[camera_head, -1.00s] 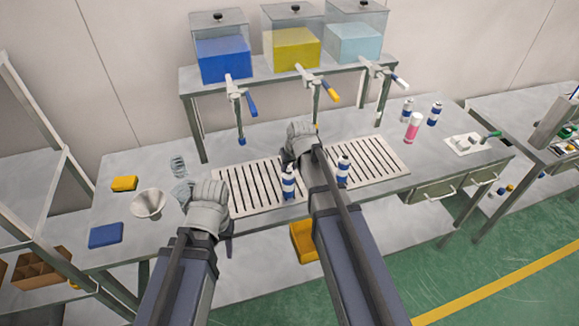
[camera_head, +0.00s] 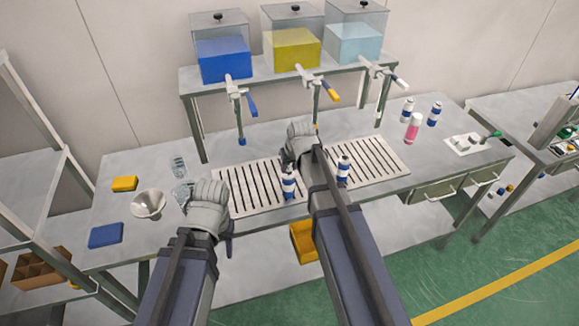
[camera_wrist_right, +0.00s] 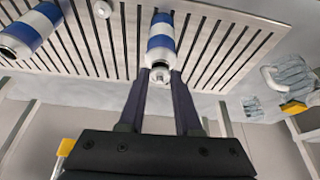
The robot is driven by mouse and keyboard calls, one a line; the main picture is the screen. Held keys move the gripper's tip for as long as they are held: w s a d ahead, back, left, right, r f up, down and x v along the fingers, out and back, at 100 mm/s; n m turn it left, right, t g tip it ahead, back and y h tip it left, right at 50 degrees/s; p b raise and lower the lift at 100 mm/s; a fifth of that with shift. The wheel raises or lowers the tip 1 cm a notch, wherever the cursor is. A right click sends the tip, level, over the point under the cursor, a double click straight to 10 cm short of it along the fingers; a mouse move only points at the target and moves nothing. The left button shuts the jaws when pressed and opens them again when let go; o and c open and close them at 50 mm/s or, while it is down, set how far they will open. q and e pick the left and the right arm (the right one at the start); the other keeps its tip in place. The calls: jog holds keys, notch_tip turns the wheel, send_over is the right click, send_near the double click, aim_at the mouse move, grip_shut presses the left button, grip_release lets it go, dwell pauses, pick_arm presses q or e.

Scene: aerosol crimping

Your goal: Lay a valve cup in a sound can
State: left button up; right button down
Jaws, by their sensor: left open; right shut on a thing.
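A blue-and-white can (camera_head: 288,182) stands on the slotted grate, just left of my right forearm. A second blue-and-white can (camera_head: 343,171) stands to the right of that forearm. In the right wrist view, the fingers of my right gripper (camera_wrist_right: 161,78) are shut on a small pale valve cup (camera_wrist_right: 159,72) at the open top of a can (camera_wrist_right: 161,42). I cannot tell whether the cup touches the rim. Another can (camera_wrist_right: 30,27) stands to the left there. My left gripper (camera_head: 212,205) is open at the grate's left end, its fingertips mostly hidden.
Clear dishes (camera_head: 179,167) are behind my left gripper. Taps from the tank shelf (camera_head: 245,83) overhang the grate. More cans (camera_head: 433,114) and a pink can (camera_head: 413,126) stand at the right.

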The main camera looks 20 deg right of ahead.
aim_at(289, 171)
grip_release()
dwell(0.7)
jog(key=shift+r, duration=0.1)
jog(key=shift+r+p, duration=3.45)
jog(key=shift+p, duration=0.15)
jog(key=shift+f, duration=0.1)
jog(key=s+a+f+n+g+b, duration=0.1)
jog(key=s+a+f+b, duration=0.2)
jog(key=s, duration=0.4)
jog(key=s+a+f+g+h+b, duration=0.1)
jog(key=s+a+f+g+b, duration=0.1)
jog(key=s+a+f+b, duration=0.2)
jog(key=s+a+f+n+g+b, duration=0.1)
jog(key=s+a+f+b, duration=0.2)
jog(key=s, duration=0.9)
jog(key=a+f, duration=0.1)
jog(key=a, duration=0.2)
jog(key=shift+a+f+n+g+h, duration=0.2)
jog(key=shift+f+n+g+h, duration=0.1)
jog(key=shift+f+g+h, duration=0.1)
